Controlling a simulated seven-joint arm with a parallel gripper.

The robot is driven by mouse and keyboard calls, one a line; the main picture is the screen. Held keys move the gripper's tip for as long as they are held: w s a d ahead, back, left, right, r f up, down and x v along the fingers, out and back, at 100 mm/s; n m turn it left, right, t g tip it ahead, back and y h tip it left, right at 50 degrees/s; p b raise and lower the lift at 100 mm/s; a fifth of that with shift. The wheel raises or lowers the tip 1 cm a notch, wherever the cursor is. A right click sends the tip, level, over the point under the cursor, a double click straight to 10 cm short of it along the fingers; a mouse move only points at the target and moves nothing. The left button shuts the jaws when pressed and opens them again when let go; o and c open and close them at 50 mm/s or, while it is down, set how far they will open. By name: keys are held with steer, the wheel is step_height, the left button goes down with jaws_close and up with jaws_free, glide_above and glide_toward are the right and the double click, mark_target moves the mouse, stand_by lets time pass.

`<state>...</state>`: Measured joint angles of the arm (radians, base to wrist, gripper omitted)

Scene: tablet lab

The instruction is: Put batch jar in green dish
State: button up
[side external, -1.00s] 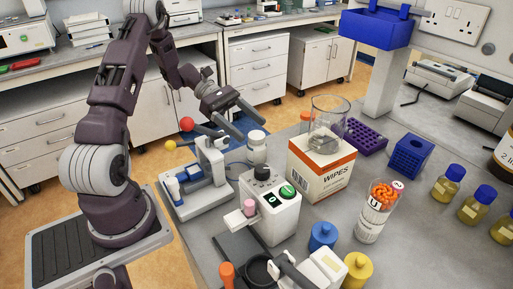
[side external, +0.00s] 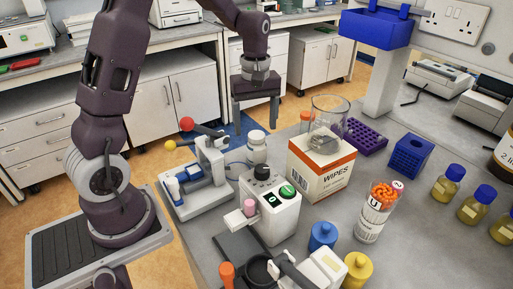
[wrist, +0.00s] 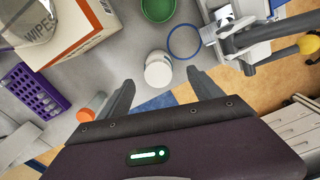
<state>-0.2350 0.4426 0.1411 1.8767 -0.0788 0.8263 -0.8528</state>
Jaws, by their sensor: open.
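A small white jar with a white lid (side external: 257,137) stands on the grey bench, behind the tablet instrument. It also shows in the wrist view (wrist: 158,72), just ahead of and between my fingertips. My gripper (side external: 256,118) is open and empty, fingers pointing down, above and behind the jar; its fingers also show in the wrist view (wrist: 160,80). A green dish (wrist: 158,8) is partly cut off at the top of the wrist view, beyond the jar. I cannot make out the dish in the side view. No batch label is readable on the jar.
A wipes box (side external: 322,168) with a glass beaker (side external: 330,115) stands right of the jar. An orange-capped bottle (wrist: 93,106) and a purple rack (wrist: 35,92) are nearby. The balance-like device (side external: 205,165) stands left. A clear jar of orange tablets (side external: 375,215) stands at front right.

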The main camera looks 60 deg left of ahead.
mark_target(257, 147)
step_height(257, 147, down, 8)
steer(key=shift+w+f, duration=0.1)
jaws_close()
steer(key=r, duration=0.9)
steer(key=shift+d+r, duration=0.2)
steer(key=shift+r, duration=0.2)
steer(key=s+d+r+n, duration=0.1)
steer(key=s+d+r, duration=0.4)
steer(key=d+r, duration=0.5)
steer(key=shift+n, duration=0.3)
steer(key=f, duration=1.1)
steer(key=a+f, duration=0.1)
steer(key=f, duration=0.5)
steer(key=shift+s, duration=0.25)
